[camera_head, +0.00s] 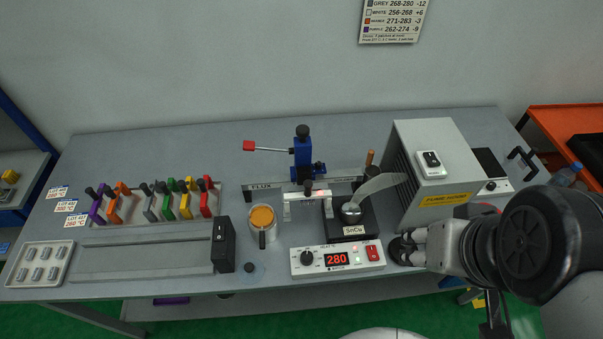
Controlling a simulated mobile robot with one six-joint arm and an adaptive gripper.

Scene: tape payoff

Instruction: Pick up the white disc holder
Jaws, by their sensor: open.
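A white bracket-like piece with a dark knob (307,196) stands upright below the blue toggle clamp (303,152), at the middle of the bench; it looks like the white disc holder, but I cannot tell surely. Similar coloured holders stand in a rack at the left: purple (97,208), orange (115,205), grey (150,205), green (168,205), yellow (185,203) and red (206,200). My gripper (402,248) is open at the bench's front right, beside the control box and right of the white piece, apart from it. Its fingertips are partly dark and hard to make out.
A control box reading 280 (338,260) sits at the front. A solder pot (350,216) marked SnCu stands between the white piece and my gripper. An orange-filled cup (263,224) and a grey fume unit (438,150) flank them. A black block (223,245) ends the long grey tray.

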